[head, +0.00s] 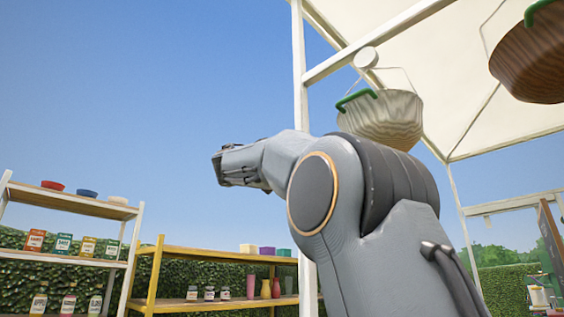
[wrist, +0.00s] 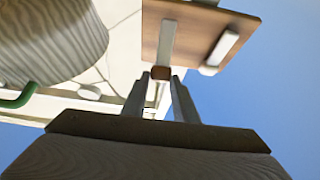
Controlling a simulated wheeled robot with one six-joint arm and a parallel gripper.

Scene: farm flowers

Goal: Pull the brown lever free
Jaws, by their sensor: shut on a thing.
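In the wrist view, a small brown block (wrist: 161,73), which looks like the brown lever's end, sits between the two fingertips of my gripper (wrist: 160,80). The jaws are shut on it. A pale metal bar (wrist: 167,42) runs from the block across a brown board (wrist: 195,25). In the head view, my arm stretches left and ends at my gripper (head: 222,166); the lever cannot be made out there.
A pale hanging basket (wrist: 45,40) with a green handle is close at left in the wrist view; it hangs behind my arm in the head view (head: 385,115). A darker basket (head: 535,60) hangs at upper right. A white post (head: 299,80) stands behind my arm. Stocked shelves (head: 70,200) stand at lower left.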

